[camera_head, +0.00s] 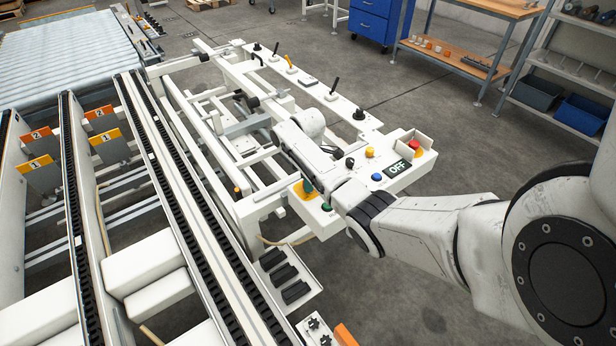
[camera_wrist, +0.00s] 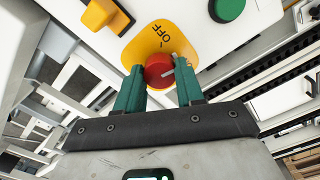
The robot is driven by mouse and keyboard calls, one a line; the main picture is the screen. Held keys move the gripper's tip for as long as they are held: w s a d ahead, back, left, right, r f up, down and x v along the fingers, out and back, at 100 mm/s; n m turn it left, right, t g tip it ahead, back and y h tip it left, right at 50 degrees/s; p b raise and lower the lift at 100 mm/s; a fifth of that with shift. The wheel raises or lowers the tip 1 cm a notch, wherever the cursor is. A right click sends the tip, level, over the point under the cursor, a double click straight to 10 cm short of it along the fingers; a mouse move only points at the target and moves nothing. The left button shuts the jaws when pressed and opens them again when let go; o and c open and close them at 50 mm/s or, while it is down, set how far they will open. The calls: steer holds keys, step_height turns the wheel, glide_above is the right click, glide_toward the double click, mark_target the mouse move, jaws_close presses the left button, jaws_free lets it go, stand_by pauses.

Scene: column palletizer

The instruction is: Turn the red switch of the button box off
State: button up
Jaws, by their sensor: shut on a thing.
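The red switch (camera_wrist: 158,72) is a round knob with a pale pointer mark, on a yellow plate (camera_wrist: 146,48) marked OFF. My gripper (camera_wrist: 160,88) has its two green fingers on either side of the knob, shut on it. In the head view, my gripper (camera_head: 309,187) is at the near left end of the white button box (camera_head: 346,176), over the yellow plate (camera_head: 299,190). My arm and gripper hide the knob there.
Chain conveyors (camera_head: 165,190) run at the left. A lever panel (camera_head: 318,90) stands behind.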

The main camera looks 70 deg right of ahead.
steer(key=n+p, duration=0.1)
steer(key=n, duration=0.4)
steer(key=shift+r+n, duration=0.1)
steer(key=shift+n, duration=0.2)
steer(key=n+p, duration=0.1)
steer(key=n, duration=0.4)
steer(key=shift+n, duration=0.3)
steer(key=o, duration=1)
steer(key=shift+o, duration=0.2)
step_height(320, 180, up, 11)
steer(key=shift+f, duration=0.2)
